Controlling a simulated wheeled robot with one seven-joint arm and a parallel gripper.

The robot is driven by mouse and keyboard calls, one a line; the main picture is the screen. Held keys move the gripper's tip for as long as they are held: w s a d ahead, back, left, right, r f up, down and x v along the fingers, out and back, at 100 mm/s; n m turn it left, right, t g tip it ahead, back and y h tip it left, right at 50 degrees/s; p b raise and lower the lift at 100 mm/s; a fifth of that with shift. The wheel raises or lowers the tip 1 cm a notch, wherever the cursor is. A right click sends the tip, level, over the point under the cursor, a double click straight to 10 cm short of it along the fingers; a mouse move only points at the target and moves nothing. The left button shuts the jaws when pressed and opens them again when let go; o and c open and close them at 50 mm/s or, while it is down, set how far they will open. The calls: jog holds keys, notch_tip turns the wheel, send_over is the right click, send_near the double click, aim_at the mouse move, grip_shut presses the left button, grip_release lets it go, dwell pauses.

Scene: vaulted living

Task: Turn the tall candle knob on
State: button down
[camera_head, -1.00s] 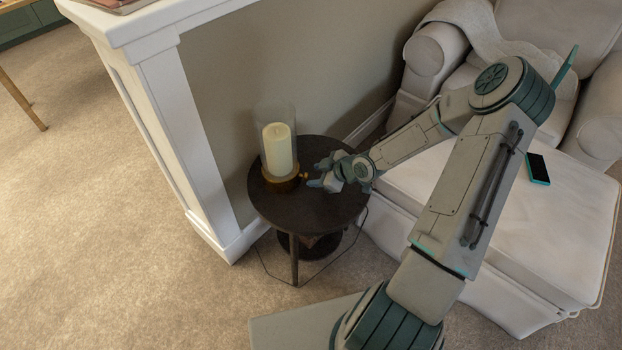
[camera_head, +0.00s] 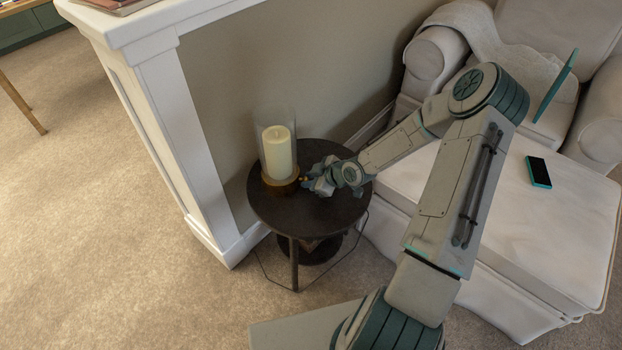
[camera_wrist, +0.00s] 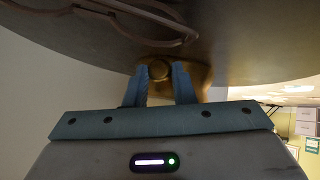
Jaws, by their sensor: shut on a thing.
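The tall candle (camera_head: 280,152) is cream, in a clear glass cylinder on a brass base (camera_head: 281,184). It stands upright on a round dark side table (camera_head: 315,222). My gripper (camera_head: 308,183) is at the right side of the base. In the wrist view my gripper (camera_wrist: 159,84) has its two blue fingers shut on the round brass knob (camera_wrist: 158,70), one on each side. The brass base (camera_wrist: 196,74) shows behind the knob. In the head view the fingers mostly hide the knob. Whether the candle is lit is not clear.
A pair of glasses (camera_wrist: 140,18) lies on the table in the wrist view. A white half wall (camera_head: 185,140) stands left of the table. A pale armchair with an ottoman (camera_head: 520,235) is at right, bearing a dark phone (camera_head: 538,171).

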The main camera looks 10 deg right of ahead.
jog(key=shift+r+p, duration=0.25)
jog(key=shift+p, duration=0.6)
jog(key=shift+w+d+r+m+g+p, duration=0.15)
jog(key=shift+m+g+p, duration=0.2)
jog(key=shift+p, duration=0.7)
jog(key=g+y+p, duration=0.1)
jog(key=g+p, duration=0.1)
jog(key=p, duration=0.1)
jog(key=shift+w+m, duration=0.15)
jog(key=shift+m, duration=0.2)
jog(key=shift+w+d+f+m+g+y, duration=0.15)
jog(key=shift+f+m+g+y, duration=0.15)
jog(key=shift+g, duration=0.25)
jog(key=shift+w+a+f+m+g+y, duration=0.1)
jog(key=shift+w+f+m+g+y, duration=0.15)
jog(key=shift+g, duration=0.25)
jog(key=shift+w+d+r+m+g+y+b, duration=0.1)
jog(key=shift+m+g+y+b, duration=0.3)
jog(key=shift+g+b, duration=0.4)
jog(key=shift+d+m+g+y+b, duration=0.1)
jog(key=shift+m+g+y+b, duration=0.25)
jog(key=shift+g+b, duration=0.4)
jog(key=c, duration=1.2)
grip_release()
jog(key=shift+c, duration=0.2)
jog(key=shift+r, duration=0.1)
